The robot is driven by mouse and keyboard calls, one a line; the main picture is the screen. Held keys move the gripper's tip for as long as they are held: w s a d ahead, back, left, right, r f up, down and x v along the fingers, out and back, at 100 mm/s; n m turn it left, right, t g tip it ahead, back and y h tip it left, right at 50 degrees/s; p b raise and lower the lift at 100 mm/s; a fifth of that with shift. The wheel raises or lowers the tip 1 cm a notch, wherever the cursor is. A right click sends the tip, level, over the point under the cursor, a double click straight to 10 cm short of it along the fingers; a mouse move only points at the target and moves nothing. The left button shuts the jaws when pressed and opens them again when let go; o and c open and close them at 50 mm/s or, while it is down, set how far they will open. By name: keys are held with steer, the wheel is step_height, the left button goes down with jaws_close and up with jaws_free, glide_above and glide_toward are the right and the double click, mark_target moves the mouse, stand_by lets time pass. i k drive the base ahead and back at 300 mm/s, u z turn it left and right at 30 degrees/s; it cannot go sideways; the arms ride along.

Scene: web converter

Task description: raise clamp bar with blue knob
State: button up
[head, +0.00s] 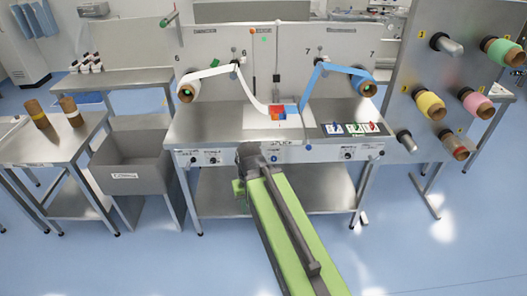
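A small blue knob (273,158) shows on the front panel, just right of the end of my arm. The splice plate (252,118) lies on the steel bench, with a small red, blue and orange block (277,112) on it. White and blue webs come down to this plate from either side. I cannot make out a separate clamp bar at this size. My gripper (248,151) is at the far end of my green arm, in front of the bench's front edge. Its fingers are too small and dark to show whether they are open or shut.
A label board (350,129) lies at right. A grey bin (135,170) stands left. A panel of coloured rolls (430,105) stands right.

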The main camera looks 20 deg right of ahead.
mark_target(309, 147)
steer(key=u, duration=0.1)
steer(key=i, duration=1)
steer(key=u, duration=0.05)
